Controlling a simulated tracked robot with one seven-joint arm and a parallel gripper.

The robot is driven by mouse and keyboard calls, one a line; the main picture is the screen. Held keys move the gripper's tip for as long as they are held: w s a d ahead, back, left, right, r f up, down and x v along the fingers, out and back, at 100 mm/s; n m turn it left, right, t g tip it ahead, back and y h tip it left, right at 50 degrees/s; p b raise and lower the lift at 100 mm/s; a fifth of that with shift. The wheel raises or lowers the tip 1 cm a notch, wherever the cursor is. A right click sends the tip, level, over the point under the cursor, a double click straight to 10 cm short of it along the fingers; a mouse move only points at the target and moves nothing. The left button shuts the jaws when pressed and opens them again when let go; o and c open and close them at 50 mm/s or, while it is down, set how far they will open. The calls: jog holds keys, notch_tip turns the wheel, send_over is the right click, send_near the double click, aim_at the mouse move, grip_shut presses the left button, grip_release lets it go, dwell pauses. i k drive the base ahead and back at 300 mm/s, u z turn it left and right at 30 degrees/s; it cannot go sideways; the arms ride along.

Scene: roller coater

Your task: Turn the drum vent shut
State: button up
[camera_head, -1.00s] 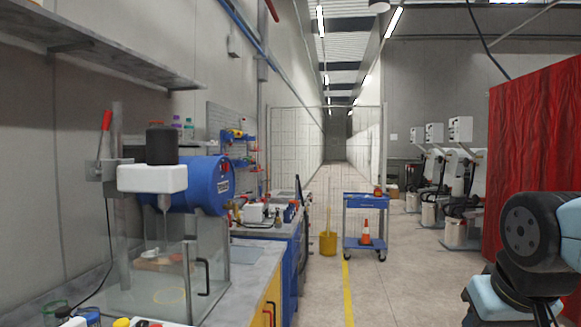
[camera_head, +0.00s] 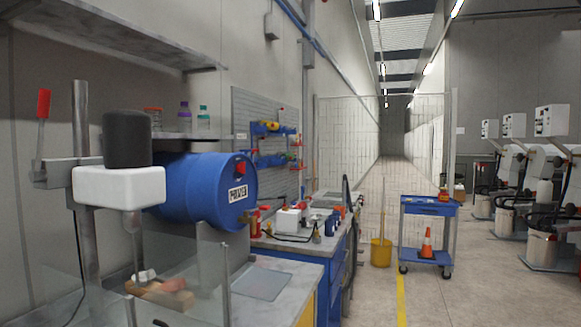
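The blue drum (camera_head: 190,190) lies on its side on the left, partly hidden behind a stirrer with a white head (camera_head: 130,187) and a dark motor on top. Its round end faces right and carries a white label (camera_head: 238,193). A small red fitting (camera_head: 240,168) sits high on that end; it may be the vent, but its turn position is too small to tell. A brownish fitting (camera_head: 248,217) sits low on the end. My gripper is not in view.
A clear-walled enclosure (camera_head: 190,270) stands in front of the drum. A grey shelf (camera_head: 110,40) hangs above. A workbench (camera_head: 300,245) with tools continues beyond. A blue cart (camera_head: 428,208) with an orange cone and a yellow bucket (camera_head: 381,252) stand on the floor.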

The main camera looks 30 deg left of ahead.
aim_at(241, 167)
jog(key=u, duration=0.2)
jog(key=i, duration=1.05)
jog(key=u, duration=1.05)
jog(key=i, duration=0.7)
jog(key=u, duration=0.45)
jog(key=k, duration=0.9)
jog(key=u, duration=0.2)
jog(key=i, duration=0.9)
jog(key=z, duration=0.1)
